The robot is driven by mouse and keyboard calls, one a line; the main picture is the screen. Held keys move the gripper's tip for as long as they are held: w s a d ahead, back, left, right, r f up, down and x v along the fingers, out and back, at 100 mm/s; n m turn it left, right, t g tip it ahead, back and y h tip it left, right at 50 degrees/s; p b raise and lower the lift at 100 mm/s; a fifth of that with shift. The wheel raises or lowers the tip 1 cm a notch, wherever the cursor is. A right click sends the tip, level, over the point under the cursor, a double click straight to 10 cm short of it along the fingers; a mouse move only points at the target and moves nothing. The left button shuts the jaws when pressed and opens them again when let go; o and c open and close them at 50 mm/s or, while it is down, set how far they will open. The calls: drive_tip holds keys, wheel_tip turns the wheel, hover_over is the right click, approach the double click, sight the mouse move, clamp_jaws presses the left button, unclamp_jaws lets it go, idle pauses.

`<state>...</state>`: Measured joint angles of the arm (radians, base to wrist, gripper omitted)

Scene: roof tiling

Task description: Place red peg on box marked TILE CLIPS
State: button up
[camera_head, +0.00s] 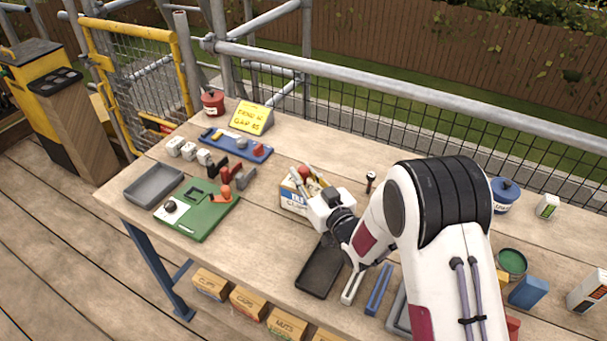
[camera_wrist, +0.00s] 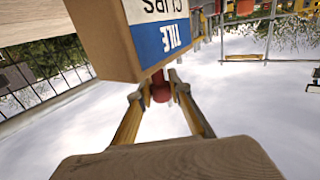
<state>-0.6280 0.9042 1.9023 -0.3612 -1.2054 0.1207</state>
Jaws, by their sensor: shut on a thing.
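The box marked TILE CLIPS (camera_head: 294,204), cardboard with a white and blue label, stands mid-table in the head view. In the wrist view the box (camera_wrist: 150,42) fills the upper left, with its lettering upside down. My gripper (camera_head: 304,175) is over the box's top. The red peg (camera_head: 304,171) shows as a small red head between the fingertips. Whether the peg touches the box is hidden.
A black tray (camera_head: 320,267) lies in front of the box. A green board (camera_head: 205,222), a grey tray (camera_head: 153,198) and a blue rack (camera_head: 262,154) stand to the left. A small dark-topped upright item (camera_head: 370,181) stands right of the box.

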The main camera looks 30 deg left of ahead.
drive_tip(key=shift+f, duration=0.15)
drive_tip(key=o, duration=0.8)
drive_tip(key=shift+d, duration=0.1)
drive_tip(key=shift+s+d, duration=0.15)
drive_tip(key=v, duration=1.1)
drive_tip(key=shift+d, duration=0.15)
drive_tip(key=shift+s, duration=0.15)
drive_tip(key=shift+d, duration=0.1)
idle(0.6)
